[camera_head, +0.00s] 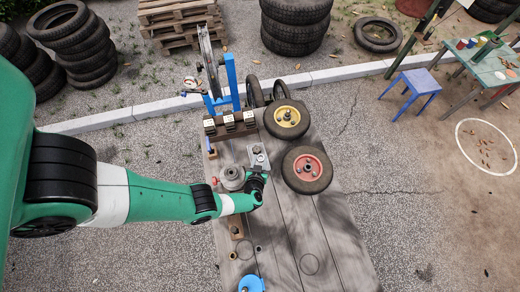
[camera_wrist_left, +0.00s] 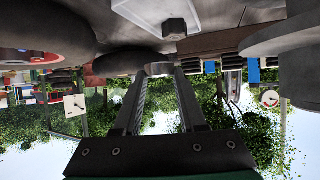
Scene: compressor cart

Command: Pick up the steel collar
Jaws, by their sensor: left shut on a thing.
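My left gripper (camera_head: 257,177) is low over the grey cart top, just below a small pale plate with bolts (camera_head: 258,157). In the left wrist view my left gripper's (camera_wrist_left: 158,72) two fingers are close together, with a small grey round piece, which looks like the steel collar (camera_wrist_left: 158,68), between their tips. In the head view the gripper hides this piece, and I cannot tell if it touches the cart top. The plate with a dark hex bolt also shows in the left wrist view (camera_wrist_left: 140,14). My right gripper is in neither view.
A grey round fitting (camera_head: 233,178) stands just left of the gripper. A red-hubbed wheel (camera_head: 307,169) and a yellow-hubbed wheel (camera_head: 287,119) lie to the right and upper right. A blue stand (camera_head: 232,82) rises behind. The cart top's lower right (camera_head: 335,235) is clear.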

